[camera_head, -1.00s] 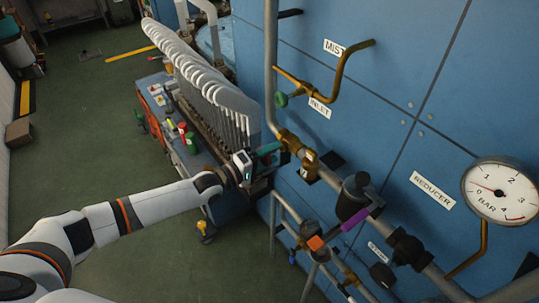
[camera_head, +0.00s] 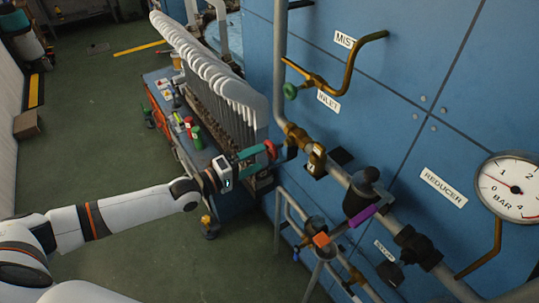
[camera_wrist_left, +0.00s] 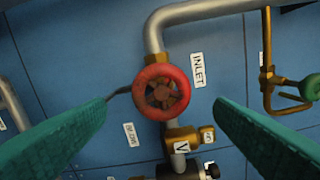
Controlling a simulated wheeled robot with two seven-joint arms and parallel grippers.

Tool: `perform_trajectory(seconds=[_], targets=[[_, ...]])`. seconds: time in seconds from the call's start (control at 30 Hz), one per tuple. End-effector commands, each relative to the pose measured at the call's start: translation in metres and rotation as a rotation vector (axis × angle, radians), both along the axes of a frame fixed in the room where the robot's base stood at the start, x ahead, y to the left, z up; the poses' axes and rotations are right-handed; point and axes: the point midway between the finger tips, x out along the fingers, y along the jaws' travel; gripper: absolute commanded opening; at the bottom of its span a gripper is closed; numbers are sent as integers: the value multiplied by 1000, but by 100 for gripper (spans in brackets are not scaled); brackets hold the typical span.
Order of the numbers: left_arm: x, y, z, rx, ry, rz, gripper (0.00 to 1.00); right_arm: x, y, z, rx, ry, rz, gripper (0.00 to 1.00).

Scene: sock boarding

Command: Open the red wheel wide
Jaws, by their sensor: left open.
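The red wheel (camera_wrist_left: 161,93) is a round spoked handwheel on the grey inlet pipe. In the left wrist view it sits near the middle, between the two teal fingers and apart from both. In the head view only a small red part of the wheel (camera_head: 270,149) shows beside the teal fingertip. My left gripper (camera_head: 262,160) is open and empty, facing the wheel; its fingers (camera_wrist_left: 160,106) spread to either side in the left wrist view. My right gripper is in neither view.
Brass fittings, grey pipes and an INLET label (camera_wrist_left: 198,70) surround the wheel on the blue panel. A green knob (camera_head: 290,91) is above it. A pressure gauge (camera_head: 515,187) is at right. A rack of white sock forms (camera_head: 200,62) stands behind my left gripper.

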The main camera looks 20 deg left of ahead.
Motion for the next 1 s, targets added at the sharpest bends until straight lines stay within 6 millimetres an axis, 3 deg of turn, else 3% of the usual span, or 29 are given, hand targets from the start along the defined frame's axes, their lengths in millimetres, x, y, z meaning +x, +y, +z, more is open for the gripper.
perform_trajectory(seconds=[0.1,0.33,0.87,1.0], targets=[[-19,15,-3,2,2,0,77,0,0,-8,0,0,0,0],[-37,28,-1,-1,1,-1,77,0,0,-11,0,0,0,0],[-38,29,0,-1,-1,0,77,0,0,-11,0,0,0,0],[-31,35,-23,74,-15,34,77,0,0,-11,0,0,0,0]])
